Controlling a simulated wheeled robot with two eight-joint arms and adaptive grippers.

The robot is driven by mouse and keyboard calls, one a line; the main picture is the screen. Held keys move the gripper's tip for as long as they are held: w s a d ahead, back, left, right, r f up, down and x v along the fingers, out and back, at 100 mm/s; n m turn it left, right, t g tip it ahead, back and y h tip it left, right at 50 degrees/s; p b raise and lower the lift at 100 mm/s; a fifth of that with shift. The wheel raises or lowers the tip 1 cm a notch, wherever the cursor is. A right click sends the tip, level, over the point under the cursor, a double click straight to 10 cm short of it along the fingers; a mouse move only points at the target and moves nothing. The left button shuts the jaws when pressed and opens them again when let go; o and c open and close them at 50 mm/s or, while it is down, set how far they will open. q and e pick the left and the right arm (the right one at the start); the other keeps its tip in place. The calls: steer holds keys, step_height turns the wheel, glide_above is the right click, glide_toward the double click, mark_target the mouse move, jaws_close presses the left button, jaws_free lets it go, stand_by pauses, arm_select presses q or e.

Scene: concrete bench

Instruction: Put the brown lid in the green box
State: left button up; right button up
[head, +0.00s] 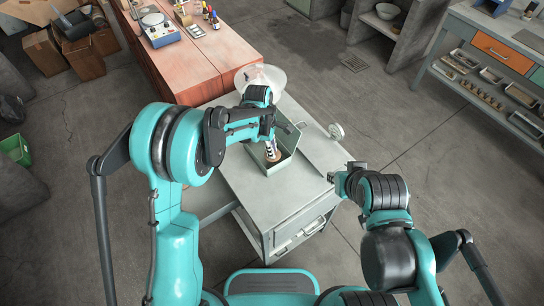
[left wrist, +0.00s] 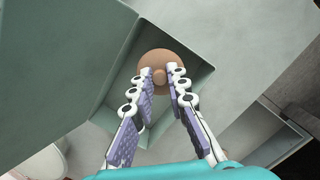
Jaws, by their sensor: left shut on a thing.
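The brown lid (head: 272,156) is a round disc with a small knob. It also shows in the left wrist view (left wrist: 155,57), with the knob between the fingertips. My left gripper (head: 270,146) is shut on the lid's knob, pointing down into the green box (head: 290,142). The box is grey-green, stands open on the grey bench, and its inner wall shows beside the lid in the left wrist view (left wrist: 203,80). I cannot tell whether the lid touches the box floor. My right gripper (head: 334,178) is near the bench's right edge, its fingers too small to read.
The grey bench top (head: 250,190) is clear in front of the box. A reddish workbench (head: 185,65) adjoins at the back.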

arm_select(q)
steer(key=shift+f+b, duration=0.6)
steer(key=shift+f, duration=1.35)
steer(key=shift+f, duration=0.2)
steer(key=o, duration=0.8)
steer(key=shift+r, duration=0.1)
